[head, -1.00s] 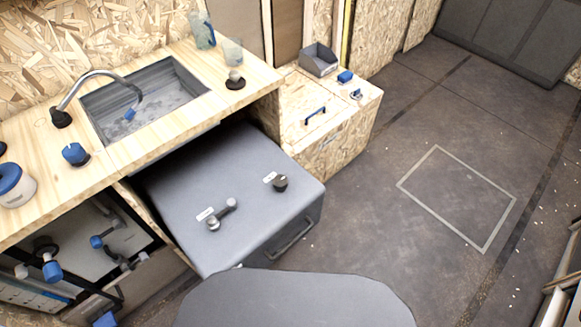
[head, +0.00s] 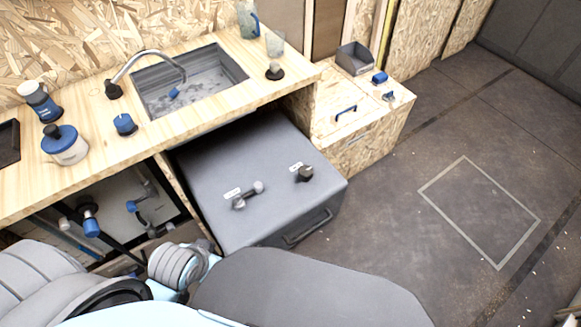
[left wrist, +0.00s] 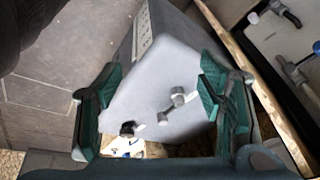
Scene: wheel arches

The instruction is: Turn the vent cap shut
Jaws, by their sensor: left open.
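A grey tank (head: 262,150) stands under the wooden counter, its top partly pulled out into the open. On its top a black round cap (head: 304,173), which looks like the vent cap, sits beside a small white label. A grey lever valve (head: 246,195) sits left of it by a second label. The label text is too small to read. In the left wrist view the black cap (left wrist: 127,129) and lever valve (left wrist: 178,103) show between the fingers of my left gripper (left wrist: 160,70), which is open and empty, apart from both. My right gripper is not in view.
The counter (head: 215,117) with a sink (head: 195,85), tap and jars overhangs the tank. Valves and pipes (head: 90,222) fill the bay to its left. A plywood box (head: 350,125) stands behind right. The floor (head: 400,205) to the right is clear.

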